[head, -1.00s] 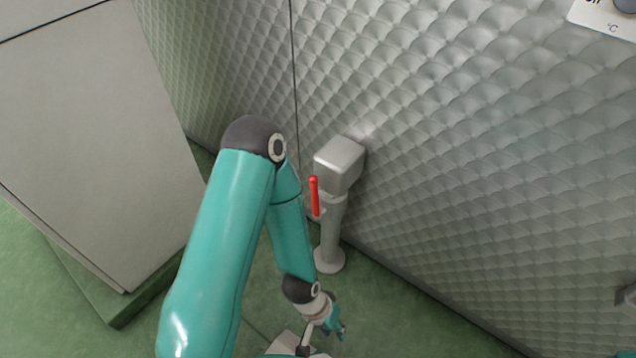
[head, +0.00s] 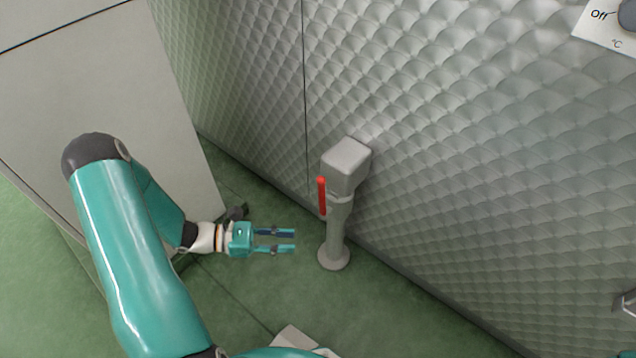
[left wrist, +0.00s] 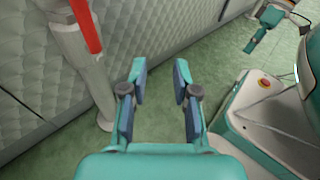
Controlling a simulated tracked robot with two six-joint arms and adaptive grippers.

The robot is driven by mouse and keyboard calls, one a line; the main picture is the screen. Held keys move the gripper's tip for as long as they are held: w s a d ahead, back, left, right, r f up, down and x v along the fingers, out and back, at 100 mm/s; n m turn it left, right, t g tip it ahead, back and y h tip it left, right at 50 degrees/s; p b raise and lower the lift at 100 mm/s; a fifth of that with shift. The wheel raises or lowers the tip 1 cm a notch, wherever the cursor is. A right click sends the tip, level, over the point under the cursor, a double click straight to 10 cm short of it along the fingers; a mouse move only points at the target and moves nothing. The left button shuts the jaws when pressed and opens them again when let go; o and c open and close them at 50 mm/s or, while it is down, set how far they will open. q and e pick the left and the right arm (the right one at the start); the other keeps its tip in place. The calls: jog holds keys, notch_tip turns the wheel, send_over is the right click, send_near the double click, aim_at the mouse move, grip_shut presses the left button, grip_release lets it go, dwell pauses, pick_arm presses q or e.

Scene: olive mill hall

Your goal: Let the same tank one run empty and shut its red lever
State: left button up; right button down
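The red lever (head: 322,195) hangs upright on the left side of a grey outlet pipe (head: 338,215), below a box-shaped grey head. It also shows at the upper left of the left wrist view (left wrist: 86,25). The quilted metal tank wall (head: 470,160) stands behind the pipe. My left gripper (head: 294,240) is open and empty, to the left of the pipe and apart from the lever. Its spread fingers show in the left wrist view (left wrist: 160,85) with nothing between them. My right gripper (left wrist: 255,40) seems to show at the upper right of that view, its fingers unclear.
A pale cabinet (head: 90,110) stands at the left. A white dial plate (head: 606,28) marked "Off" is on the wall at the upper right. The green floor (head: 270,285) around the pipe's foot is clear.

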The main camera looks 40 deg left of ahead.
aim_at(322, 188)
pick_arm(q)
jog(key=a+r+n+t+y, duration=0.25)
jog(key=a+r+t, duration=0.25)
jog(key=a, duration=0.3)
jog(key=shift+n, duration=0.45)
jog(key=b+x, duration=0.2)
jog(key=x, duration=0.6)
jog(key=b+x, duration=0.2)
jog(key=x, duration=0.7)
jog(key=shift+w+a+r, duration=0.1)
jog(key=shift+w+a, duration=0.1)
grip_shut()
